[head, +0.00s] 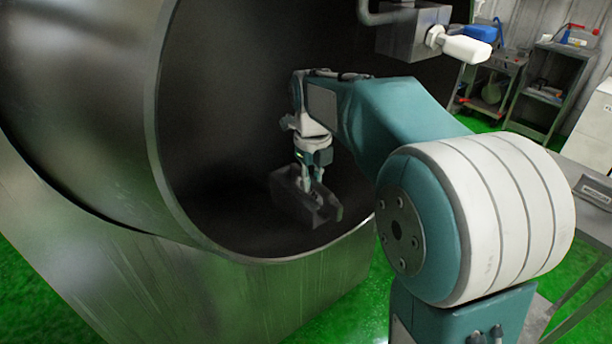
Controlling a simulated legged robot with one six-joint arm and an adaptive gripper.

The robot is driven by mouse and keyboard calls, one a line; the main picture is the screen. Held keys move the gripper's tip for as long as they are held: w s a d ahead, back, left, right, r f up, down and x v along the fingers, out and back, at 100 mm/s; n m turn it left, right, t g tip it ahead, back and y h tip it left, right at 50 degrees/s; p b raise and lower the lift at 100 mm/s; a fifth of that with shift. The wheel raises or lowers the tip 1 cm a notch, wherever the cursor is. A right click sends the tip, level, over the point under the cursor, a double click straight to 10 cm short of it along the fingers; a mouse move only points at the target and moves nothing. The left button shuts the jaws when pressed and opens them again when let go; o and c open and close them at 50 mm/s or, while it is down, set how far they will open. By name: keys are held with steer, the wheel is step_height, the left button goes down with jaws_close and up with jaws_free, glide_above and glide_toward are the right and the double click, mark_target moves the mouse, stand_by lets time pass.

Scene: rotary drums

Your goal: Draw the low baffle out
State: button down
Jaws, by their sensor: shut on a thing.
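A dark grey, block-like baffle (290,202) is low inside the open mouth of the large metal drum (152,110). My gripper (314,188) reaches down into the drum and is shut on the baffle near its right part. The baffle is close to the drum's lower inner wall. The shadow there hides whether it touches the wall. The fingertips are small and partly lost against the dark baffle.
The drum's rim (235,252) curves below and left of my gripper. A grey box with a white-handled fitting (462,47) hangs at the upper right. A table (590,165) stands at the right edge, with shelving carts (555,85) behind. The floor is green.

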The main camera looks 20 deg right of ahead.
steer(key=s+d, duration=0.3)
steer(key=s, duration=0.5)
steer(key=s+d, duration=0.3)
steer(key=s, duration=0.5)
steer(key=shift+s+d, duration=0.2)
steer(key=shift+d, duration=0.15)
stand_by(1.2)
steer(key=shift+s, duration=0.1)
